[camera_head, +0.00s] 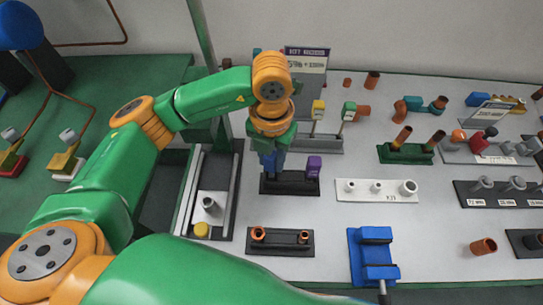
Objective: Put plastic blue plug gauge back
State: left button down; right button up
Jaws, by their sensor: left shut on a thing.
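My left gripper (271,146) points down over a black holder (290,188) on the grey table. It is shut on the blue plug gauge (272,162), which shows just below the fingers, over the holder's left side. The gauge's upper part is hidden by the gripper, and I cannot tell whether its lower end is seated in the holder. A purple gauge (313,167) stands upright in the right side of the same holder. My right gripper is not in view.
A sign (305,62) and a rack with yellow and green-topped gauges (318,110) stand behind. A white block with rings (377,190) is to the right. A black block with copper rings (280,241) and a blue vise (374,258) lie in front.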

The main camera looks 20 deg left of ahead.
pick_arm(q)
jog(key=shift+f+b, duration=0.85)
jog(key=shift+f, duration=0.1)
jog(key=shift+c, duration=2.4)
grip_release()
jog(key=shift+r, duration=0.1)
notch_tip(320, 180, up, 7)
jog(key=shift+f, duration=0.1)
jog(key=shift+s, duration=0.1)
